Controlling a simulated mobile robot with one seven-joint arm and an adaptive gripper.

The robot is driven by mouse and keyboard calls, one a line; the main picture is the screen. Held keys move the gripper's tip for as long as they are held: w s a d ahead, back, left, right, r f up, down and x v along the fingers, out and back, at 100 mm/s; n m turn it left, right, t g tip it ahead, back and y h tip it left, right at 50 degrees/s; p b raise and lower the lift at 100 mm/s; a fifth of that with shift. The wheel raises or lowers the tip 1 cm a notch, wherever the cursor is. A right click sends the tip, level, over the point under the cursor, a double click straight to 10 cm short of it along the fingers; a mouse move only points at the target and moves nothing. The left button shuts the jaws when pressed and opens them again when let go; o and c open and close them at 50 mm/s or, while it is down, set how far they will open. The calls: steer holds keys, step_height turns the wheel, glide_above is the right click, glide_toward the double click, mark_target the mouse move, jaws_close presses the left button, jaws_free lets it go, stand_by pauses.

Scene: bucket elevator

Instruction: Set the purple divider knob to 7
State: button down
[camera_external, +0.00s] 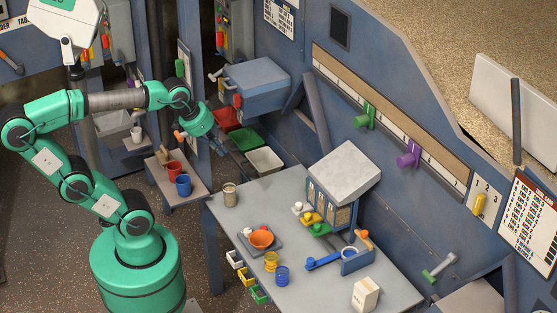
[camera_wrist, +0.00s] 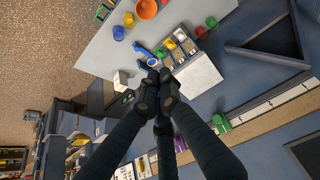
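The purple divider knob (camera_external: 409,156) sits on the long slanted scale strip (camera_external: 342,84) on the blue wall, right of a green knob (camera_external: 364,114). In the wrist view the purple knob (camera_wrist: 180,145) is partly hidden behind my dark fingers; the green knob (camera_wrist: 221,123) is clear to their right. My gripper (camera_wrist: 160,76) appears shut and empty, its dark fingertips close together. In the external view my green wrist is at the upper left, well away from the purple knob; the fingers are not clear there. The scale numbers are too small to read.
A table (camera_external: 225,225) with a grey-topped box (camera_external: 345,172), an orange bowl (camera_external: 261,239) and a white carton (camera_external: 366,294) stands below the wall. A blue box (camera_external: 255,82) juts out between my wrist and the scale. A yellow switch (camera_external: 479,204) is to the right.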

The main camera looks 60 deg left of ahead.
mark_target(406, 161)
steer(key=w+d+r+h+p, duration=0.1)
steer(key=w+d+r+p, duration=0.2)
steer(key=w, duration=0.5)
steer(key=w+d+r+h+p, duration=0.1)
steer(key=w+d+r, duration=0.25)
steer(key=w, duration=0.45)
steer(key=w+d+r+p, duration=0.2)
steer(key=w+r, duration=0.2)
steer(key=w, duration=0.4)
steer(key=w+d+f+h+p, duration=0.1)
steer(key=w+d+p, duration=0.2)
steer(key=w, duration=0.9)
steer(key=w+d+f+g+h+p, duration=0.1)
steer(key=w+d+p, duration=0.2)
steer(key=w+d, duration=0.4)
steer(key=w, duration=0.6)
steer(key=shift+w+d+m+h, duration=0.15)
steer(key=shift+w+m+h, duration=0.05)
steer(key=shift+m+h, duration=0.2)
steer(key=shift+f, duration=0.1)
steer(key=w+d+f+p, duration=0.1)
steer(key=w+d+f, duration=0.2)
steer(key=d+f, duration=0.5)
steer(key=shift+w+f+p, duration=0.2)
steer(key=shift+f+p, duration=0.1)
steer(key=shift+f, duration=0.3)
